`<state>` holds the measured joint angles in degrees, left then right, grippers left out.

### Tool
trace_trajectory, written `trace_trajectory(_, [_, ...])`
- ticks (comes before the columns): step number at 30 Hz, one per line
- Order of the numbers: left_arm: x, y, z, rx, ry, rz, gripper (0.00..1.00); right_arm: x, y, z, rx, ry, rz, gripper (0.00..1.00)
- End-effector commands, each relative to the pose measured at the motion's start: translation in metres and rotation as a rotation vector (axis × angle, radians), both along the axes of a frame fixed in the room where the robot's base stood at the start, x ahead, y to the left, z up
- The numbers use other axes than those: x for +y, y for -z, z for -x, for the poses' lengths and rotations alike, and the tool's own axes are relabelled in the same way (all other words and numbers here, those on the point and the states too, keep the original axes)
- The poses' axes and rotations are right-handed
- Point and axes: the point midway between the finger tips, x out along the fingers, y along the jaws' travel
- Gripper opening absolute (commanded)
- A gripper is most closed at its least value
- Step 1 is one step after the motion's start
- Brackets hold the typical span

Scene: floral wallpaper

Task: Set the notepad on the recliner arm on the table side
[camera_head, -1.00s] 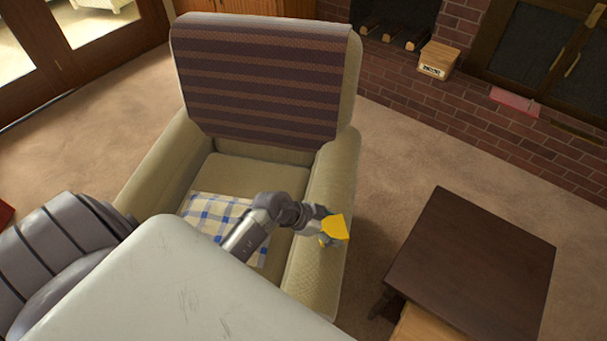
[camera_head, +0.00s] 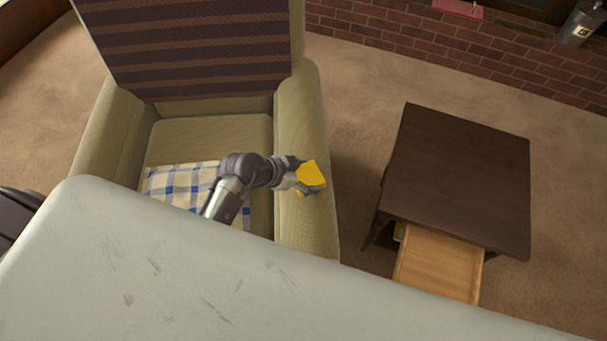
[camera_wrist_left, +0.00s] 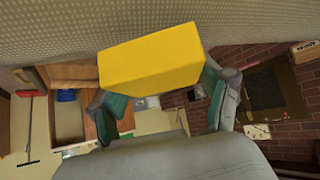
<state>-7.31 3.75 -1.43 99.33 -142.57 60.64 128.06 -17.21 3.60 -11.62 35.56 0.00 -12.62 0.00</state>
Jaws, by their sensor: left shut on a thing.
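The yellow notepad (camera_head: 311,175) is in my left gripper (camera_head: 298,187), over the top of the recliner arm (camera_head: 308,228) on the table's side. I cannot tell whether the notepad touches the arm. In the left wrist view the notepad (camera_wrist_left: 150,62) sits between the fingers of my left gripper (camera_wrist_left: 158,88), with the recliner's fabric behind it. The recliner (camera_head: 212,140) has a striped cover on its back and a checkered cloth on its seat. The dark table (camera_head: 460,180) stands to the right, apart from the recliner. My right gripper is not in view.
An open light-wood drawer (camera_head: 438,265) juts from the table's near side. Carpet (camera_head: 358,130) lies free between recliner and table. A brick hearth (camera_head: 440,55) runs along the back. The checkered cloth (camera_head: 180,180) lies under my left arm.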

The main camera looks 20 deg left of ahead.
Motion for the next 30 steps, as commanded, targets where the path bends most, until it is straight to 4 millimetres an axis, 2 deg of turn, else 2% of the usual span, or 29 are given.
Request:
trace_trajectory(7, [0.000, 0.004, 0.000, 0.000, 0.000, 0.000, 0.41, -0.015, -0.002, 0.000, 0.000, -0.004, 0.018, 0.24])
trace_trajectory(8, [0.000, 0.004, 0.000, 0.000, 0.000, 0.000, 0.81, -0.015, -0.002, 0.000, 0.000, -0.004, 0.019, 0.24])
trace_trajectory(11, [0.000, 0.004, 0.000, -0.001, 0.001, 0.000, 0.97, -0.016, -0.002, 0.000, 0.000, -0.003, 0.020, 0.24])
trace_trajectory(12, [0.000, 0.004, 0.000, -0.001, 0.001, 0.000, 1.00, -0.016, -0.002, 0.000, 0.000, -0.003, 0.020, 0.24])
trace_trajectory(23, [0.001, 0.002, 0.000, -0.002, 0.001, -0.001, 1.00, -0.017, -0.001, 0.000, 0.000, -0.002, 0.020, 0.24])
trace_trajectory(30, [0.017, -0.026, 0.016, -0.002, -0.001, -0.001, 1.00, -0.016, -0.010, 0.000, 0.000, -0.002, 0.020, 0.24])
